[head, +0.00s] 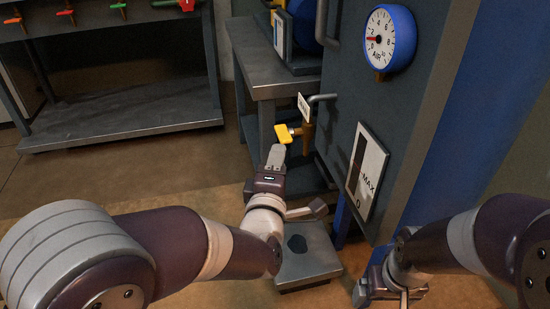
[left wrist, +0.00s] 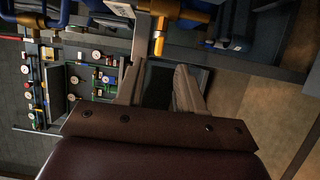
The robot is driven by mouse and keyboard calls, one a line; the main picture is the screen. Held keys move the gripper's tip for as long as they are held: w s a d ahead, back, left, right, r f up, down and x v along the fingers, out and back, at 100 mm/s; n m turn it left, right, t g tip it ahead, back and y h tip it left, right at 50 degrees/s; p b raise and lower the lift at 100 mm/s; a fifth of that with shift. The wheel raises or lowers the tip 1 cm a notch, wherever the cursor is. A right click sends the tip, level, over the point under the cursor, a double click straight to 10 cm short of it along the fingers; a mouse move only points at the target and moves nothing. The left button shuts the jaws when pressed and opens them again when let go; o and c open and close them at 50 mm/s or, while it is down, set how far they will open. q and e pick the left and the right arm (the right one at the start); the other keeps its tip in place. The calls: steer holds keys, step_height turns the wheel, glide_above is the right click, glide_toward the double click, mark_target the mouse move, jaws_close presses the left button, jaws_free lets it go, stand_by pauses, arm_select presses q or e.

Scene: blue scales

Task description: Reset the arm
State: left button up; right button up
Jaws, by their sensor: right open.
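My left gripper (head: 277,153) points away from me, just below a yellow valve handle (head: 284,133) on a brass pipe fitting by the grey cabinet. In the left wrist view its two fingers (left wrist: 155,82) stand apart with nothing between them.
The grey cabinet (head: 398,132) carries a round blue-rimmed gauge (head: 390,39) and a level panel (head: 366,172) marked MAX. A grey pedal-like box (head: 307,262) stands on the floor below my left arm. A workbench (head: 272,77) and a shelf (head: 120,127) stand behind. Open floor lies at the left.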

arm_select(q)
steer(key=s+p, duration=0.1)
steer(key=s, duration=0.2)
steer(key=shift+s+a, duration=0.15)
steer(key=shift+s, duration=0.1)
arm_select(e)
step_height(320, 180, up, 2)
